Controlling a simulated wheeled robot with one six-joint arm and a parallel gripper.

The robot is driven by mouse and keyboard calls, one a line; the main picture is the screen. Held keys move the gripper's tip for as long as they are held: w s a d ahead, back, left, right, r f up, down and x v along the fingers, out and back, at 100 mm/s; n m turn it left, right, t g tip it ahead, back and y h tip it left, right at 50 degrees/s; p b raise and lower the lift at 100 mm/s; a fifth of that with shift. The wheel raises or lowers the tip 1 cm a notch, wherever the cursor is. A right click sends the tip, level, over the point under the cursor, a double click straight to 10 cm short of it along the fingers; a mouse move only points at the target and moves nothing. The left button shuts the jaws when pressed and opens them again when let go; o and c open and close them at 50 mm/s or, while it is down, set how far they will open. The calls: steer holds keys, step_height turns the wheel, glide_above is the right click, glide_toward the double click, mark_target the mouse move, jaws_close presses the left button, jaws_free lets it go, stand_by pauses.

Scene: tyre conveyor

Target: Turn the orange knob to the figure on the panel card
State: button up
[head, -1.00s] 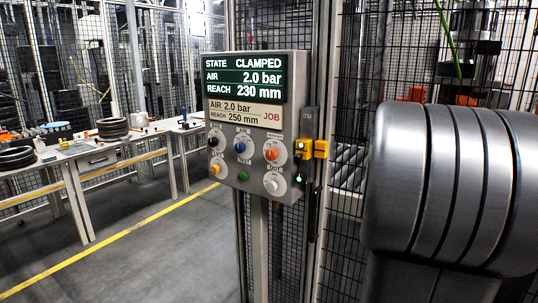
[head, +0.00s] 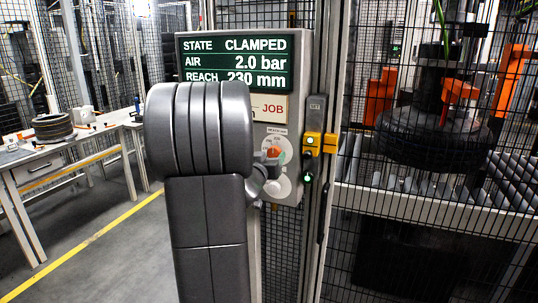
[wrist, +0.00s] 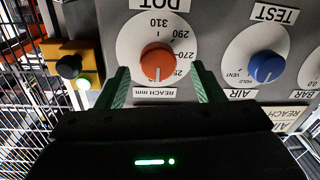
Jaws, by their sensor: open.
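The orange knob (wrist: 157,62) sits on a white dial labelled REACH mm, upside down in the wrist view. Figures 310, 290, 270 and a partly covered 25 show around it. My gripper (wrist: 159,70) is open, with one green finger on each side of the knob; contact is not clear. In the head view the knob (head: 273,152) shows just right of my arm, which hides most of the gripper. The display (head: 235,62) reads CLAMPED, AIR 2.0 bar, REACH 230 mm. The panel card (head: 270,108) is mostly hidden now; earlier it read 2.0 bar and 250 mm.
A blue knob (wrist: 266,67) on the TEST/AIR dial is beside the orange one. A yellow box (head: 321,143) with a lit green button is at the panel's right. Behind the mesh fence, a tyre (head: 432,135) hangs over rollers. Workbenches stand at left.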

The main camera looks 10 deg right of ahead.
mark_target(275, 152)
steer(key=shift+x, duration=1.4)
steer(key=shift+d, duration=0.15)
steer(key=shift+c, duration=0.4)
steer(key=c, duration=0.9)
steer(key=shift+r+p, duration=0.1)
steer(key=shift+p, duration=0.35)
